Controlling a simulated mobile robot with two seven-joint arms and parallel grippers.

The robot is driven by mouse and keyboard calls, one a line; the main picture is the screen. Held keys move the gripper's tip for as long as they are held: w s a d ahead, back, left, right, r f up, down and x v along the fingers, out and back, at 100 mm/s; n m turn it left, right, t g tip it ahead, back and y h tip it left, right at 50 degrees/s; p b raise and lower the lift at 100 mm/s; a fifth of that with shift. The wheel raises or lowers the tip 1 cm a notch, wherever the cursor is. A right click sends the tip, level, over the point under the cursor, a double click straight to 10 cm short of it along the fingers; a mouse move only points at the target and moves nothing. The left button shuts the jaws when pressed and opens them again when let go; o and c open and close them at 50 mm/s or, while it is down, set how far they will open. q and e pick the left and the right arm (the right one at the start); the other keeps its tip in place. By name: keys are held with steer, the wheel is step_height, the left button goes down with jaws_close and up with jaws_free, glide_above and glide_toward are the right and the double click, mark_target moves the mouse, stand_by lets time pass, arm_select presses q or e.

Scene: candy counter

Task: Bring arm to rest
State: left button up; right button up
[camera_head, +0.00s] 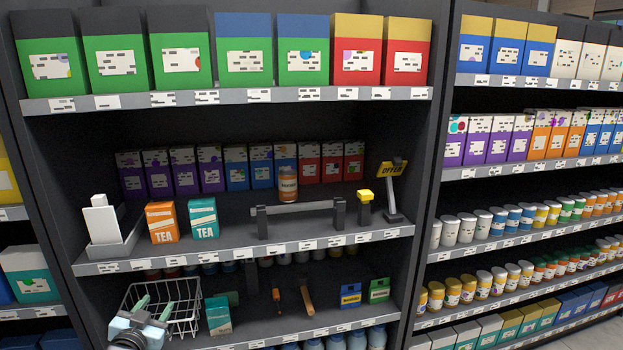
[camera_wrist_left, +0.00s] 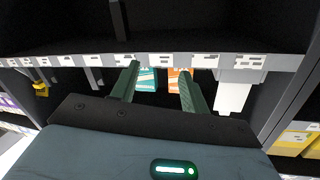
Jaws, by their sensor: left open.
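My left gripper (camera_head: 156,305) is at the lower left of the head view, in front of the lower shelf and the white wire basket (camera_head: 190,290). Its two green fingers are spread, with nothing seen between them. In the left wrist view the open fingers (camera_wrist_left: 160,72) point toward a shelf edge (camera_wrist_left: 60,61). A teal box (camera_wrist_left: 147,80) and an orange box (camera_wrist_left: 178,79) show beyond them. I cannot tell whether the gripper touches the basket. My right gripper is in neither view.
An orange tea box (camera_head: 162,222) and a teal tea box (camera_head: 203,219) stand on the middle shelf, right of a white holder (camera_head: 105,225). A teal box (camera_head: 218,315) stands beside the basket.

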arm_select(q)
steer(key=s+d+f+g+h, duration=0.15)
steer(key=s+d+f, duration=0.25)
steer(key=s+f, duration=0.6)
steer(key=s+d+f+g, duration=0.3)
steer(key=s+d+f, duration=0.2)
steer(key=s+f, duration=0.45)
steer(key=s+d+f+g, duration=0.1)
steer(key=s+d, duration=0.1)
steer(key=s, duration=0.7)
steer(key=s+d+f+g, duration=0.1)
steer(key=s+d, duration=0.2)
steer(key=s, duration=0.5)
steer(key=s+d+f+n+g+h, duration=0.1)
steer(key=s+d, duration=0.2)
steer(key=s, duration=0.6)
steer(key=shift+s+f, duration=0.35)
steer(key=shift+d+g, duration=0.1)
steer(key=shift+g, duration=0.15)
steer(key=shift+c, duration=0.2)
